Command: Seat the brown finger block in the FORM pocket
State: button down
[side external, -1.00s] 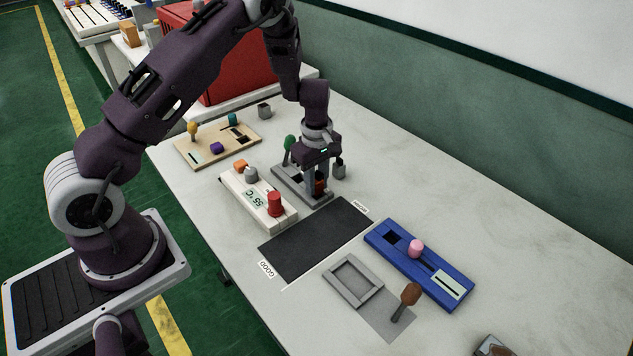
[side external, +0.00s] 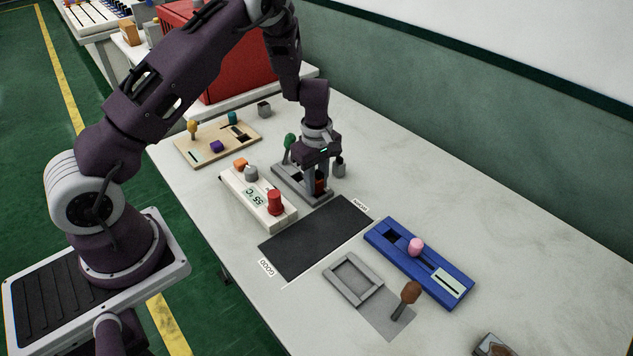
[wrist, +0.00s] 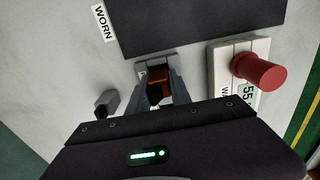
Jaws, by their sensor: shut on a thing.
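My gripper (side external: 316,190) points down over the grey fixture (side external: 283,178) that has a green-knobbed lever. It is shut on a brown block (wrist: 158,90), which also shows as a reddish-brown patch between the fingers in the side view (side external: 320,186). The block is at the fixture's near right end, low against it. The fingers hide most of the block and the place under it. I cannot tell whether the block is seated or just above the fixture. No FORM label is readable; a dark opening shows in the fixture beside the fingers.
A white temperature box (side external: 257,197) with a red knob (side external: 274,202) stands close left of the fixture. A small grey post (side external: 339,169) stands just right. A black mat (side external: 315,238), blue panel (side external: 418,262), grey tray (side external: 353,279) and brown-knobbed lever (side external: 410,293) lie nearer.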

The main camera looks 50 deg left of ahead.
aim_at(317, 178)
jog(key=c, duration=1.1)
grip_release()
jog(key=shift+r, duration=0.1)
notch_tip(317, 178, up, 7)
